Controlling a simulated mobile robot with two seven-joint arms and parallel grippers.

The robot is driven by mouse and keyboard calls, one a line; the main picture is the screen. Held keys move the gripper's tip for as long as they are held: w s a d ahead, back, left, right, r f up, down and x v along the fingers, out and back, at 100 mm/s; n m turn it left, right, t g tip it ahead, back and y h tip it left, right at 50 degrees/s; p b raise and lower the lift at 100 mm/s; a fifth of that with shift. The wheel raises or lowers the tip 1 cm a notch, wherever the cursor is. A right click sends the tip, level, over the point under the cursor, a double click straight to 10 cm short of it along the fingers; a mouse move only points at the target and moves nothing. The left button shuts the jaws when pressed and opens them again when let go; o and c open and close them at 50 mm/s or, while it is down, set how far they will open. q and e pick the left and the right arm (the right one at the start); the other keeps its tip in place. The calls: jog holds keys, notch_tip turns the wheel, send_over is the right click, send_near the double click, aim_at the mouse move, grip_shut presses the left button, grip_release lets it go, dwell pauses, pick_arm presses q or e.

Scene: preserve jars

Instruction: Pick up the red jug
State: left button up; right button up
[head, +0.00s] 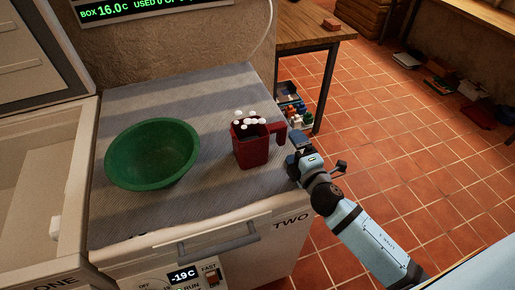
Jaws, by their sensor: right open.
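The red jug (250,151) stands upright on the striped grey cloth on top of the unit marked TWO. Several white round pieces show at its top, and its handle (281,133) points right. My right gripper (297,148) is just right of the jug, close to the handle, and is open. I cannot tell whether it touches the handle. My left gripper is not in view.
A green bowl (152,154) sits on the striped cloth (222,87) left of the jug. An opened white compartment (45,175) lies further left. A wooden table (300,27) stands behind, with a crate of small items (292,103) on the tiled floor.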

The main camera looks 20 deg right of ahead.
aim_at(285, 133)
jog(key=shift+w+r, duration=0.2)
jog(key=shift+w, duration=0.65)
jog(key=w, duration=0.4)
jog(key=shift+w+p, duration=0.3)
jog(key=shift+w, duration=0.6)
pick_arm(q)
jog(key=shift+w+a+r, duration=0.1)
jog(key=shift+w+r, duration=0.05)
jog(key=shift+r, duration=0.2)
pick_arm(e)
jog(key=c, duration=0.7)
jog(key=shift+c, duration=0.2)
jog(key=shift+r, duration=0.65)
pick_arm(q)
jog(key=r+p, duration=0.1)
jog(key=p, duration=0.1)
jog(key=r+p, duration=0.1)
jog(key=p, duration=0.1)
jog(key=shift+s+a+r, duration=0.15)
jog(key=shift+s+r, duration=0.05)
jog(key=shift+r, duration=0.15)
pick_arm(e)
notch_tip(285, 133, up, 19)
